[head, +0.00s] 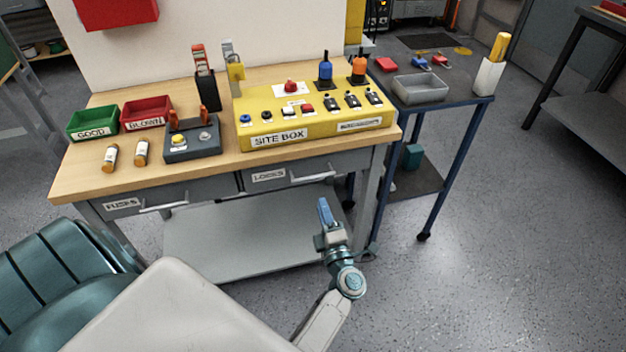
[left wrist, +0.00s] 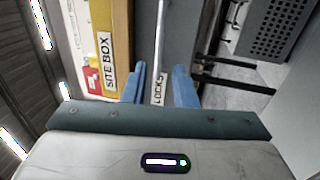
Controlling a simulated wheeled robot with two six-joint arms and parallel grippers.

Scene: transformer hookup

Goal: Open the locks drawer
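The locks drawer (head: 240,182) is the right-hand grey drawer under the wooden bench top, with a white LOCKS label (head: 268,175) and a pale bar handle (head: 312,174). Its front looks flush with the bench, so it appears shut. My left gripper (head: 324,208) is in front of and below the handle in the head view. In the left wrist view my left gripper (left wrist: 163,85) is open, its two blue fingers apart and empty. The handle (left wrist: 160,38) and the LOCKS label (left wrist: 157,90) show between the fingers, with the handle beyond the fingertips. My right gripper is not in view.
The yellow site box (head: 315,112) stands on the bench above the drawer. The fuses drawer (head: 165,197) is at left. A grey lower shelf (head: 245,240) lies beneath. A blue-legged side table (head: 460,100) stands at right. Open floor lies in front.

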